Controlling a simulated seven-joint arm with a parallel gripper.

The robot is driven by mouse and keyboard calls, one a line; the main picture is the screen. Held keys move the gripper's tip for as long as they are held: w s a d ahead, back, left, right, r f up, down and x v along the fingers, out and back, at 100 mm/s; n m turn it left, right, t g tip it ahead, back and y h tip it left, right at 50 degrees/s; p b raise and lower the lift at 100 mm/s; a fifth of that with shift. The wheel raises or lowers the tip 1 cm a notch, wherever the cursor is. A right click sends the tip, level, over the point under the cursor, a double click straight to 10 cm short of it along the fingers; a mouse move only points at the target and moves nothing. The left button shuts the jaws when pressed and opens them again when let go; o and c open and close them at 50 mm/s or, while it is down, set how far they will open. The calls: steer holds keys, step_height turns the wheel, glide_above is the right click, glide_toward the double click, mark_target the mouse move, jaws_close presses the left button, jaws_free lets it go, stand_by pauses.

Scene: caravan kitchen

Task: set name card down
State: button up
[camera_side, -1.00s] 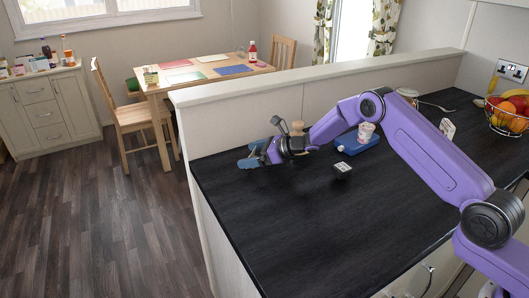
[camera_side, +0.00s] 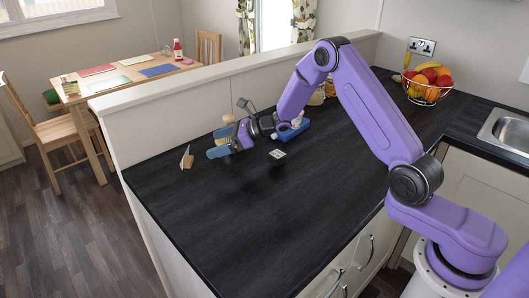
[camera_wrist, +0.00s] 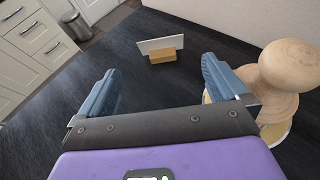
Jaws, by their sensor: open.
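The name card (camera_side: 186,157) stands upright on the dark worktop near its left end. In the wrist view it is a white card (camera_wrist: 150,44) with a small wooden block (camera_wrist: 166,56) at its foot. My gripper (camera_side: 219,144) is low over the worktop, just right of the card. Its blue fingers are apart and empty. In the wrist view the card stands beyond the fingertips of my gripper (camera_wrist: 160,66), between their lines, with a gap and no contact.
A turned wooden object (camera_wrist: 285,75) stands close beside the right finger in the wrist view. A blue item (camera_side: 290,133) and a small black-and-white block (camera_side: 277,154) lie right of my gripper. A fruit basket (camera_side: 428,90) is at the back. The front worktop is clear.

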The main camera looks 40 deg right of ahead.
steer(key=s+a+r+n+g+y, duration=0.2)
steer(key=s+a+r+n+g, duration=0.3)
steer(key=s+a+n, duration=0.45)
steer(key=s+a+r+n+g+h, duration=0.25)
steer(key=s+n+g, duration=0.5)
steer(key=s, duration=0.85)
steer(key=s+d+n+h, duration=0.3)
steer(key=s+n, duration=0.3)
steer(key=s, duration=0.2)
steer(key=s+d+n+h, duration=0.2)
steer(key=s+n, duration=0.4)
steer(key=s, duration=0.2)
steer(key=s+d+n+t+h, duration=0.3)
steer(key=s+d+n, duration=0.4)
steer(key=d+n, duration=0.3)
steer(key=shift+s+d+r+n+h, duration=0.15)
steer(key=shift+s+d+n+h, duration=0.05)
steer(key=shift+d+n+h, duration=0.2)
